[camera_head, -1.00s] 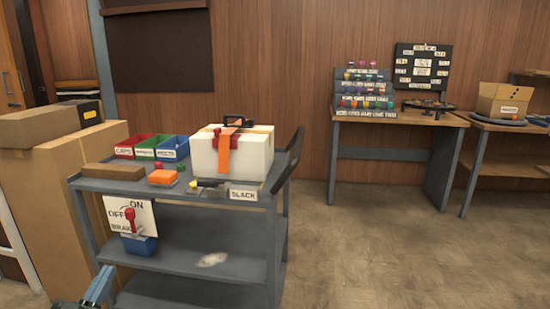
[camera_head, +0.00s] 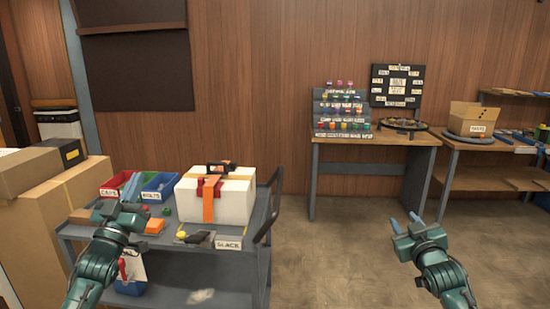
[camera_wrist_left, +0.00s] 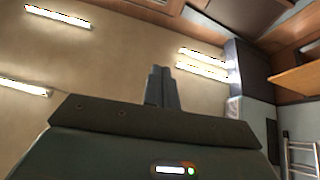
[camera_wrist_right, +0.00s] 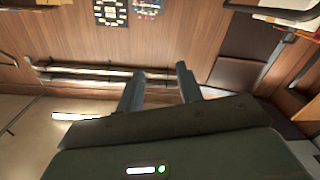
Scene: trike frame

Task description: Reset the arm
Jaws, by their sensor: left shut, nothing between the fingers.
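My left gripper (camera_head: 132,186) is raised at the left, in front of the grey cart (camera_head: 250,262) in the head view. Its fingers are together and empty in the left wrist view (camera_wrist_left: 162,87). My right gripper (camera_head: 406,222) is raised over bare floor, in front of the back table. Its fingers stand apart with nothing between them in the right wrist view (camera_wrist_right: 160,92). Both forearms rise from the bottom of the head view, and neither gripper appears to touch anything.
Cardboard boxes (camera_head: 40,222) stand at the left. A table (camera_head: 372,141) with a stepped rack stands behind. Floor between cart and table is clear.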

